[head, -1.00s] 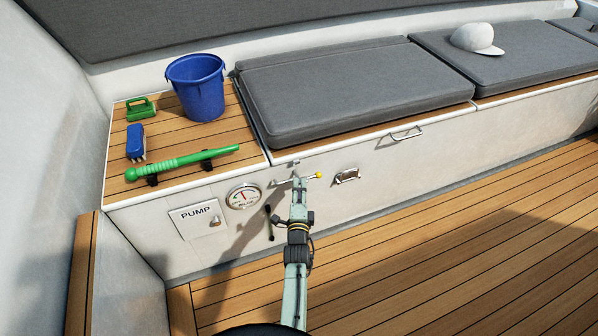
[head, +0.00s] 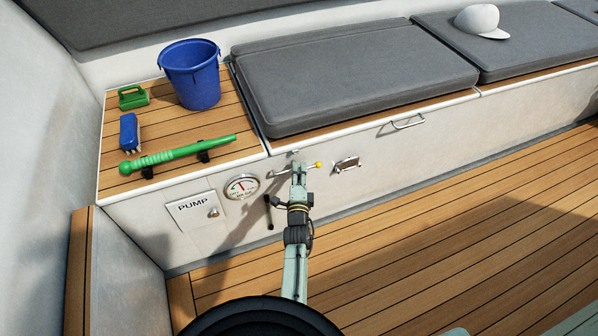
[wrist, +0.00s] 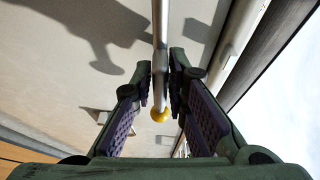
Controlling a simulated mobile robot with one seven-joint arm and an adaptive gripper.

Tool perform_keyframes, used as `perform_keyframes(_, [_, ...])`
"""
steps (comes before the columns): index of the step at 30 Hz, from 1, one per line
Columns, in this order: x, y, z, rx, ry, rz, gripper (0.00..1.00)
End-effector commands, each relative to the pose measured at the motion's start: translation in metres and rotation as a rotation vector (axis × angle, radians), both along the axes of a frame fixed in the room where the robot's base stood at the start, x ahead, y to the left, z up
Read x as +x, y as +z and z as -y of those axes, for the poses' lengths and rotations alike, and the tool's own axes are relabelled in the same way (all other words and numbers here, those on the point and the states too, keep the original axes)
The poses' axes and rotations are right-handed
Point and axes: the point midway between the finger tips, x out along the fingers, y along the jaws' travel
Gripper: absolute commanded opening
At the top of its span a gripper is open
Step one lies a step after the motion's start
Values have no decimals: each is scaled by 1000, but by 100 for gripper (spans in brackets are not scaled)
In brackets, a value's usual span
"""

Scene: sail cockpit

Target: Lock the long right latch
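The long latch is a thin metal lever with a yellow knob (head: 318,165) on the front of the locker under the grey cushion. It points to the right in the head view. In the wrist view its metal rod (wrist: 160,45) runs down between my fingertips, with the yellow knob at its near end. My gripper (wrist: 160,82) has its fingertips close against both sides of the rod and looks shut on it. In the head view my gripper (head: 299,170) covers part of the lever. A small metal catch (head: 296,153) shows just above.
A metal fitting (head: 347,164) is right of the latch. A gauge (head: 242,187), PUMP panel (head: 195,209) and black handle (head: 268,212) are left. A grab handle (head: 408,122) is further right.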

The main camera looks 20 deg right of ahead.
Motion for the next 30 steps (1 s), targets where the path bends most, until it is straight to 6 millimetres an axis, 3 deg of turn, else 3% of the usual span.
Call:
perform_keyframes(5, [0,0,0,0,0,0,0])
perform_keyframes(30, [7,0,0,15,1,2,0])
